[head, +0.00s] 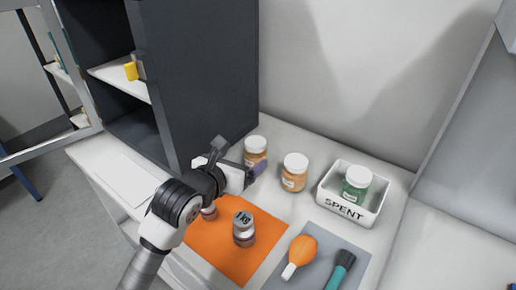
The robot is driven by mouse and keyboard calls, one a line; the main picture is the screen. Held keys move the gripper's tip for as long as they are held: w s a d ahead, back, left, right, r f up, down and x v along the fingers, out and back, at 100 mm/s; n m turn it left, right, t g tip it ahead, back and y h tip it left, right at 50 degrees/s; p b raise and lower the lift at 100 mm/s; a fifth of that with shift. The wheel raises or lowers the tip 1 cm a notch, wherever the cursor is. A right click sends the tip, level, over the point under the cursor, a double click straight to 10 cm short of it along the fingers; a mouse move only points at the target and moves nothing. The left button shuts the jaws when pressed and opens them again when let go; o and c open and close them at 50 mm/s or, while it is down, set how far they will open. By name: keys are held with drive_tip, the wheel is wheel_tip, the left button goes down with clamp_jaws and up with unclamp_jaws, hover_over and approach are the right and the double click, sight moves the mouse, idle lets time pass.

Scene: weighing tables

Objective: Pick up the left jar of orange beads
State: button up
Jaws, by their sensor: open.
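Two jars of orange beads with white lids stand on the white table near the back wall. The left jar (255,146) is partly hidden at its lower side by my gripper. The right jar (295,172) stands clear, a little nearer the tray. My gripper (238,160) is open right beside the left jar, on its near left side. Whether a finger touches the jar I cannot tell.
A white tray marked SPENT (348,211) holds a jar of green beads (356,183). A 1 kg weight (243,228) stands on the orange mat (224,262); another weight is partly hidden by my arm. An orange scoop (302,250) and teal brush (342,263) lie on a grey mat. A dark cabinet (200,75) rises behind my gripper.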

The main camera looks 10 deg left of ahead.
sight(251, 154)
drive_tip(key=shift+g+y, duration=0.3)
drive_tip(key=shift+y, duration=0.3)
drive_tip(key=w+f+p, duration=0.1)
drive_tip(key=w, duration=0.1)
drive_tip(key=w+f+p, duration=0.1)
drive_tip(key=w+f, duration=0.1)
drive_tip(key=w, duration=0.1)
drive_tip(key=w+f+p, duration=0.1)
drive_tip(key=w+f, duration=0.1)
drive_tip(key=shift+w+f, duration=0.25)
drive_tip(key=shift+w, duration=0.15)
drive_tip(key=p+x, duration=0.3)
drive_tip(key=x, duration=0.1)
drive_tip(key=shift+w+p, duration=0.35)
drive_tip(key=shift+p, duration=0.05)
drive_tip(key=shift+w+f, duration=0.2)
drive_tip(key=c, duration=1.3)
drive_tip(key=shift+r, duration=0.1)
